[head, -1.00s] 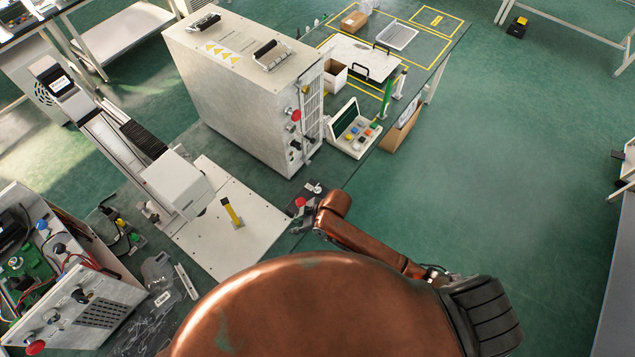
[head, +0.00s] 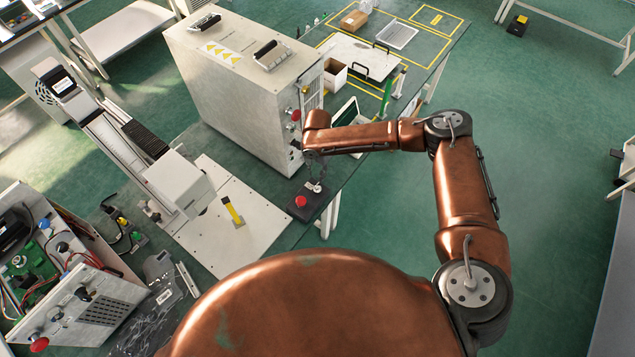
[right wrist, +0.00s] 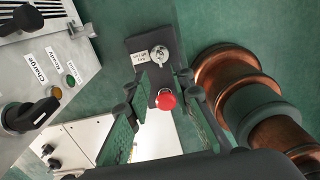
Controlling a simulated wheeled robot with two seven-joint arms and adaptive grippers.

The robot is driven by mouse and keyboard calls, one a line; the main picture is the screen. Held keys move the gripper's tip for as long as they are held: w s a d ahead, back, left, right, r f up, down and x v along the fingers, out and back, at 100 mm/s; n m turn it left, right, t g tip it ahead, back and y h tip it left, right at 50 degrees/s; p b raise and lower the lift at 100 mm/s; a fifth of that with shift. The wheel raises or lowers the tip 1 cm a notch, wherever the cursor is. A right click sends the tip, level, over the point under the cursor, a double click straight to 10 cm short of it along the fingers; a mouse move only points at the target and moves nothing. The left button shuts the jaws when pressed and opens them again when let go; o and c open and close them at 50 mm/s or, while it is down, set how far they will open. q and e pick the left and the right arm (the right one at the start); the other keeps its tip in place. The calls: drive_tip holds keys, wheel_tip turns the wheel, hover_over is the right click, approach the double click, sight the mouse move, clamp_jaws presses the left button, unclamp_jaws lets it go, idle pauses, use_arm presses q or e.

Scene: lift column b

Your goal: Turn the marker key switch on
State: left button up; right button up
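A small dark control box (head: 322,202) sits at the bench edge, with a red push button (head: 300,201) and a silver key switch (head: 317,187). In the right wrist view the box (right wrist: 140,47) carries a small white label, too small to read surely, beside the silver key switch (right wrist: 159,54); the red button (right wrist: 166,101) is nearer me. The key's turned position cannot be told. My right gripper (head: 316,168) hangs just above the box. In its wrist view the right gripper (right wrist: 161,85) is open and empty, its fingers either side of the box. My left gripper is out of view.
A large grey cabinet (head: 240,90) with knobs and a red button stands close behind the gripper. A white plate (head: 236,245) with a yellow-topped post (head: 232,212) lies left of the box. Open green floor (head: 560,130) is on the right.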

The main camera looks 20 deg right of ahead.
sight(318, 184)
wheel_tip(318, 184, down, 8)
drive_tip(key=shift+r+p, duration=0.2)
drive_tip(key=shift+p, duration=0.15)
clamp_jaws()
idle(0.5)
